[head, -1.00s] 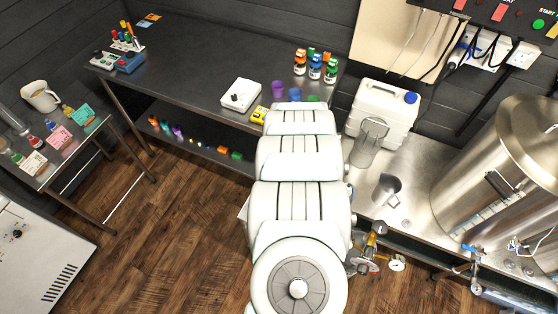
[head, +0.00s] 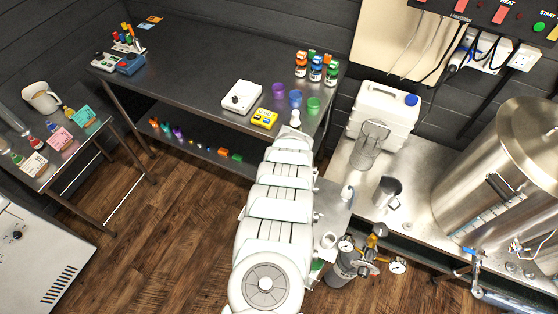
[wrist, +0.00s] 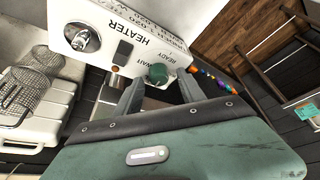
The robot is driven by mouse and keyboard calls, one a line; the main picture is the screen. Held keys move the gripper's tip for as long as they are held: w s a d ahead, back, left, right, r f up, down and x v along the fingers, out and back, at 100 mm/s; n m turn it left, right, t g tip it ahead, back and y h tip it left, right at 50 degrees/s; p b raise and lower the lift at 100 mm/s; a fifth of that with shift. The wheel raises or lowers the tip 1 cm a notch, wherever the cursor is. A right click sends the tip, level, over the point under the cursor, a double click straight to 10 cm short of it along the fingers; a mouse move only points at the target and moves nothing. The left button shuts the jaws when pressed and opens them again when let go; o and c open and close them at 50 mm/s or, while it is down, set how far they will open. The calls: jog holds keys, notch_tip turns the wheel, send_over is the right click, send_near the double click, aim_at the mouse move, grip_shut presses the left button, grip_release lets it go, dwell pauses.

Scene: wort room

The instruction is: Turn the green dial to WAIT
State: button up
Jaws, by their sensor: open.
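The green dial (wrist: 158,73) sits near the edge of a white panel (wrist: 125,38) marked HEATER in the wrist view. The words READY and WAIT, upside down there, stand beside the dial. I cannot tell which word its pointer faces. My gripper (wrist: 160,86) is open, with one finger to each side of the dial as seen from the wrist. I cannot tell whether either finger touches it. I cannot make out the dial or the fingers in the head view, where my arm covers part of the scene.
The panel also carries a silver knob (wrist: 82,37) and a dark switch (wrist: 122,51). Wire baskets (wrist: 22,90) lie left of it. In the head view, purple, blue and green cups (head: 295,98) and a yellow box (head: 264,118) stand near my arm. A steel kettle (head: 500,190) stands right.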

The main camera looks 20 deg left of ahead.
dwell(0.3)
jog(key=shift+f, duration=0.1)
grip_shut()
dwell(0.4)
